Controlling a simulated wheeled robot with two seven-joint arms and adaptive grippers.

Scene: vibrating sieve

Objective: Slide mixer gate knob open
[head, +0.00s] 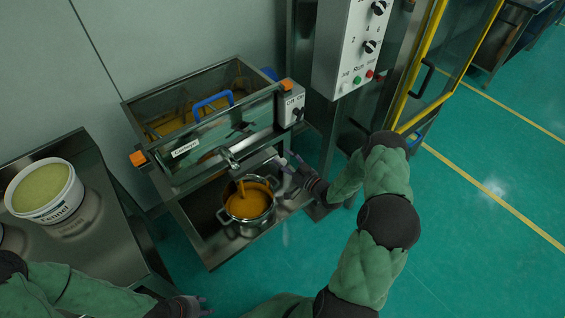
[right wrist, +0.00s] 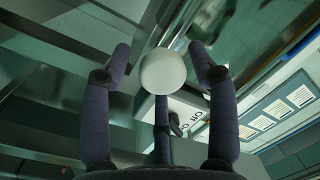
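The mixer (head: 215,140) is a steel tank holding orange material, with a spout (head: 229,158) low on its front. Orange material hangs in a stream below the spout into a steel pot (head: 247,222). In the right wrist view a round white knob (right wrist: 163,71) sits between the fingers of my right gripper (right wrist: 163,62). The side fingers stand apart from it, with gaps on both sides. In the head view my right gripper (head: 287,163) is at the right of the spout, and I cannot make out the knob there. My left gripper (head: 200,304) is empty at the bottom edge.
A switch box (head: 291,106) is on the mixer's right corner, just above my right gripper. A grey control panel (head: 347,45) stands behind. A white tub (head: 43,192) stands on the left table (head: 110,235). Green floor is free at right.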

